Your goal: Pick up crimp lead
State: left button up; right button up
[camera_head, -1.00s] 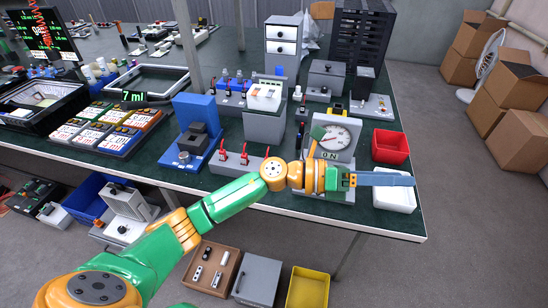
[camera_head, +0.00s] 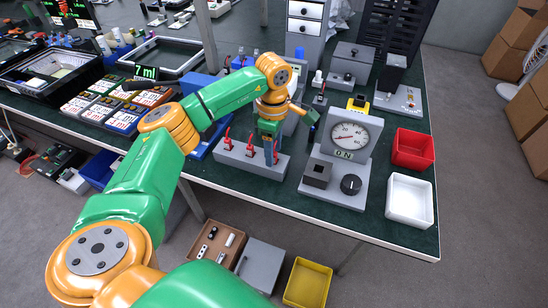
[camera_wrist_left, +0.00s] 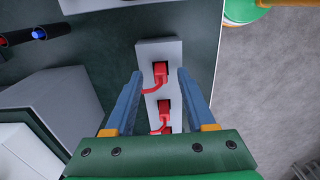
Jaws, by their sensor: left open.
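Red crimp leads stand in a row in a grey block (camera_head: 235,158) near the table's front edge. One crimp lead (camera_head: 227,139) is at the left of the row and another (camera_head: 250,147) is in the middle. My left gripper (camera_head: 269,150) points down over the right end of the block and partly hides the lead there. In the left wrist view its blue fingers are open and empty. One red lead (camera_wrist_left: 160,74) lies between the fingertips, and another (camera_wrist_left: 164,122) shows nearer the palm. Contact cannot be told. My right gripper is not in view.
A gauge stand (camera_head: 344,139) with a dial is just right of the block. A red bin (camera_head: 413,150) and a white bin (camera_head: 410,198) are at the table's right edge. A blue fixture (camera_head: 203,148) is left of the block.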

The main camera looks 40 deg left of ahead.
pick_arm(q)
jog(key=shift+d, duration=0.1)
grip_shut()
jog(key=shift+r, duration=0.1)
